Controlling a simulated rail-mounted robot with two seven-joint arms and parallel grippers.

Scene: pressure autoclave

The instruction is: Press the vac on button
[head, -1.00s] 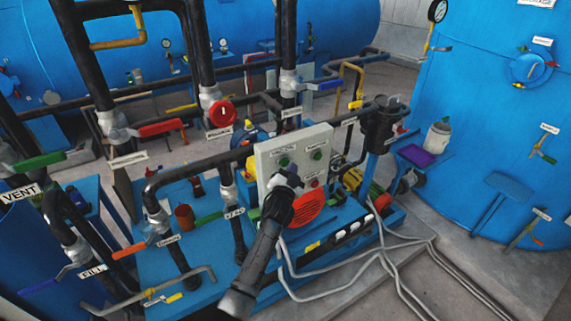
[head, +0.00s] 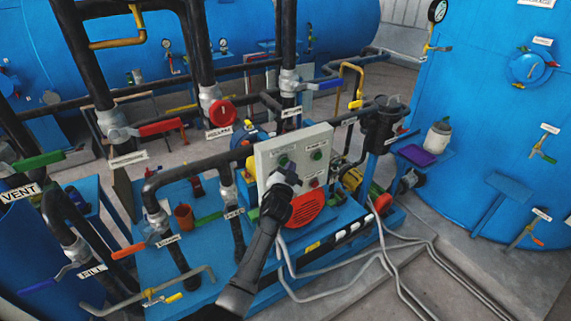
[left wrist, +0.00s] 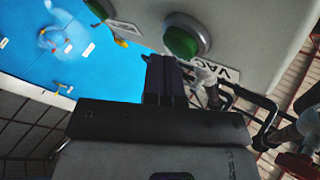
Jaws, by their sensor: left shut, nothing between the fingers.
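The light grey control panel (head: 263,165) stands upright in the middle of the head view. It has a green button at upper left (head: 283,160), another green button at upper right (head: 317,155) and a red button (head: 314,182) below. My left gripper (head: 290,170) is just in front of the panel, close below the upper-left green button. In the left wrist view its fingers (left wrist: 165,80) are shut and empty, with their tips near a green button (left wrist: 183,40). A label partly reading "VAC" (left wrist: 225,74) is beside that button, partly hidden. I cannot tell any contact. My right gripper is not in view.
Black pipes with a red-handled valve (head: 160,127) and a red round knob (head: 222,112) stand behind and left of the panel. A blue skid (head: 190,270) lies under it. Pale cables (head: 385,260) run over the floor at right. A large blue vessel (head: 480,140) stands at right.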

